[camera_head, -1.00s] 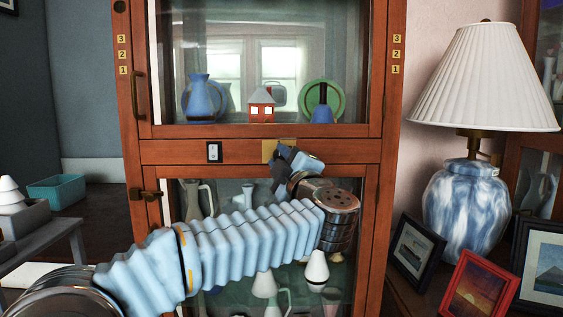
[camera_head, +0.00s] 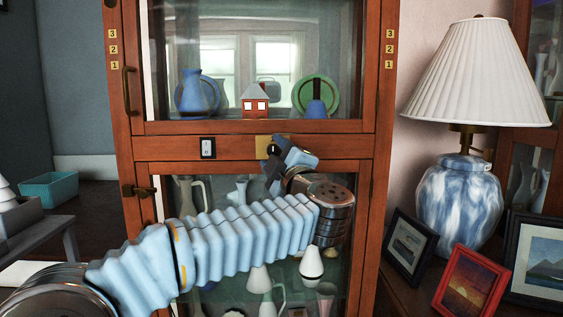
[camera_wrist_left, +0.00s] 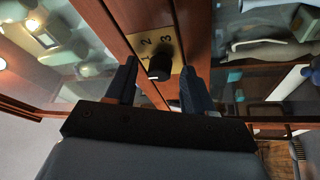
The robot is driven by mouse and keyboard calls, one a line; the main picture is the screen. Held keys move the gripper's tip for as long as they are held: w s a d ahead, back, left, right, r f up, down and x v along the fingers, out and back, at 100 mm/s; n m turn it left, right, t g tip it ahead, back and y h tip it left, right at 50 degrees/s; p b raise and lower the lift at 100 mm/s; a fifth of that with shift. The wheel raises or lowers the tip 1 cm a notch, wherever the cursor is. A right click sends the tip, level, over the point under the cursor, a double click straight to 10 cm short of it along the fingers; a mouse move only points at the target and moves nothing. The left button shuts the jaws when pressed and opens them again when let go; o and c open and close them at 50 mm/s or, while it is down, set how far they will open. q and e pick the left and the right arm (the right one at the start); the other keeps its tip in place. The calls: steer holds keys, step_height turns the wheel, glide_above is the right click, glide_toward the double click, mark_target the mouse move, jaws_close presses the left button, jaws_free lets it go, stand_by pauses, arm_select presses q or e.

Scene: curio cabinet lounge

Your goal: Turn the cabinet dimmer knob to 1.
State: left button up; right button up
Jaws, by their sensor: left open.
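The dimmer knob (camera_wrist_left: 158,68) is small, round and black. It stands on a brass plate (camera_wrist_left: 170,46) marked 1, 2 and 3. The plate also shows on the wooden rail of the cabinet in the head view (camera_head: 262,142). My left gripper (camera_wrist_left: 158,88) is open, with one finger on each side of the knob. Gaps show between the fingers and the knob in the left wrist view, so it is not clamped. I cannot tell which number the knob points to. In the head view my gripper partly covers the plate. My right gripper is not in view.
A light switch (camera_head: 208,148) sits left of the plate. The glass doors above and below hold a blue jug (camera_head: 197,94), a red toy house (camera_head: 255,101) and white vases. A lamp (camera_head: 460,203) and picture frames (camera_head: 470,288) stand at the right.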

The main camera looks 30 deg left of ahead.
arm_select(q)
steer(key=v, duration=1.3)
steer(key=shift+s+d, duration=0.2)
steer(key=shift+d, duration=0.05)
